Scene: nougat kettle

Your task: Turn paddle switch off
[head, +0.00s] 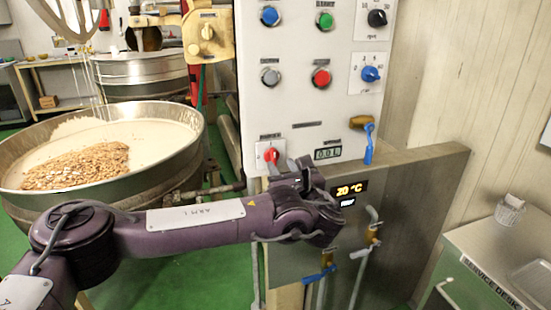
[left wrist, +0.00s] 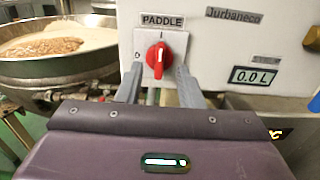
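The paddle switch (head: 270,155) is a red rotary knob on a white plate at the lower left of the white control panel. In the left wrist view the red knob (left wrist: 159,57) sits under a PADDLE label, its handle close to upright. My left gripper (head: 282,163) is at the switch. In the left wrist view its two grey fingers (left wrist: 160,75) are apart, one on each side of the knob. I cannot tell whether either finger touches it. My right gripper is not in view.
The panel (head: 298,100) also bears several buttons and dials. A blue-handled valve (head: 368,145) and a 0.0 L display (head: 328,153) are right of the switch. A large kettle (head: 190,150) with nuts in a pale mass stands left. A service desk (head: 485,250) is at the right.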

